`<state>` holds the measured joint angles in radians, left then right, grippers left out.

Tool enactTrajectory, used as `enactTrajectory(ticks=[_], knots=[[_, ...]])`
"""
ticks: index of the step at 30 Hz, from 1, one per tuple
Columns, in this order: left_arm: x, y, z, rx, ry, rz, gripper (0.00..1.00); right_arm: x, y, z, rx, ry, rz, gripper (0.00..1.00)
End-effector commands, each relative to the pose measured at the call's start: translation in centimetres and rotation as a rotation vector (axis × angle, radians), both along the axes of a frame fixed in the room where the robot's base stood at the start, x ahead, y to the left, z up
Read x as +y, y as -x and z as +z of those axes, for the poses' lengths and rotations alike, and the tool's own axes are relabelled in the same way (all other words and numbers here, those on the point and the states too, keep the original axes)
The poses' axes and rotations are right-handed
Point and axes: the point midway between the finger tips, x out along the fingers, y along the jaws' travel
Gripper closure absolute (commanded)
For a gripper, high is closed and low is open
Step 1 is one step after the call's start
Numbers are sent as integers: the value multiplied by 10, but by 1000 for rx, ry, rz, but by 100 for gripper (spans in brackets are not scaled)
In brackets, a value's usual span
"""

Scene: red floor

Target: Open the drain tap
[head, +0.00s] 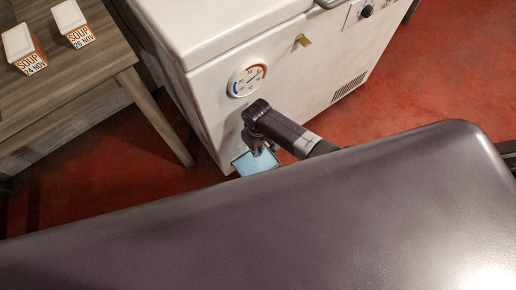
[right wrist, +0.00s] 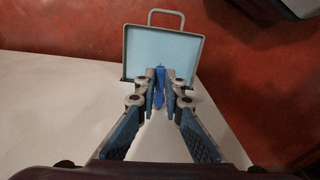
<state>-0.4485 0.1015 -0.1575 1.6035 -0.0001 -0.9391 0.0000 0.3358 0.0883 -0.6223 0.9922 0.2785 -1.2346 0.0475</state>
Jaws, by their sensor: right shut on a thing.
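In the right wrist view a small blue tap (right wrist: 159,88) sits between the fingertips of my right gripper (right wrist: 160,82), which is shut on it. The tap is at the low front of the white chest freezer (head: 300,88); in the head view my gripper hides it. My right gripper (head: 257,150) points down beside the freezer's lower left part. A shallow tray with a light blue inside and a grey handle lies just beyond the fingertips (right wrist: 163,50); it also shows below my gripper in the head view (head: 256,163). My left gripper is out of view.
The freezer front carries a round dial (head: 247,79) and a brass padlock (head: 303,40). A wooden table (head: 65,110) with two soup cartons (head: 24,48) (head: 73,23) stands at left. The red floor (head: 110,180) between table and freezer is clear.

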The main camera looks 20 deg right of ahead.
Motion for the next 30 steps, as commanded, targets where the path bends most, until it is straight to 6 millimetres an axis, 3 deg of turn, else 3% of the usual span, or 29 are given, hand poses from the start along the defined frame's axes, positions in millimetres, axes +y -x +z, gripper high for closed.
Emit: enactTrajectory(ticks=[6, 7, 12, 23, 30], knots=[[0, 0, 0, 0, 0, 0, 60, 1, -1, 0, -2, -2, 1, 100], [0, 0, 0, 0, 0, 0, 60, 1, -1, 0, -2, -2, 1, 89], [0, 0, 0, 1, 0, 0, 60, 1, -1, 0, -1, -2, 1, 74], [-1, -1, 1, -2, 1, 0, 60, 0, -1, 4, -2, -1, 1, 74], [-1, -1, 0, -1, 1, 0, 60, 1, -2, 34, -5, -3, 0, 74]])
